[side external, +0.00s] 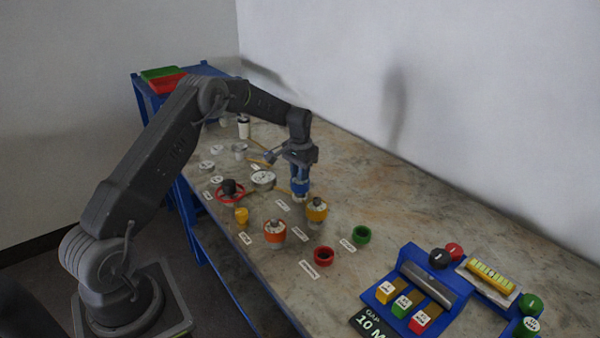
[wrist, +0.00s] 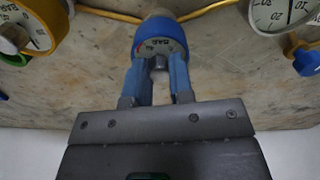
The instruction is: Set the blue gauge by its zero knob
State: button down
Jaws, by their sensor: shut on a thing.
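The blue gauge (wrist: 160,32) is at the top middle of the wrist view, with a blue rim and a small face. My gripper is shut on the zero knob, though the finger contact is partly hard to see. In the side external view my gripper (side external: 300,179) points down onto the blue gauge (side external: 299,188), which it largely hides. The needle reading cannot be made out.
A yellow gauge (side external: 316,210) stands close by, with an orange gauge (side external: 275,231) and white gauge (side external: 263,178) around. A yellow hose (wrist: 205,12) passes behind the blue gauge. Red ring (side external: 324,255), green ring (side external: 361,235) and a blue rack (side external: 452,312) lie to the right.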

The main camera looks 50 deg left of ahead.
jog(key=shift+m, duration=0.5)
jog(key=c, duration=1)
grip_release()
notch_tip(320, 180, up, 14)
jog(key=shift+f, duration=0.1)
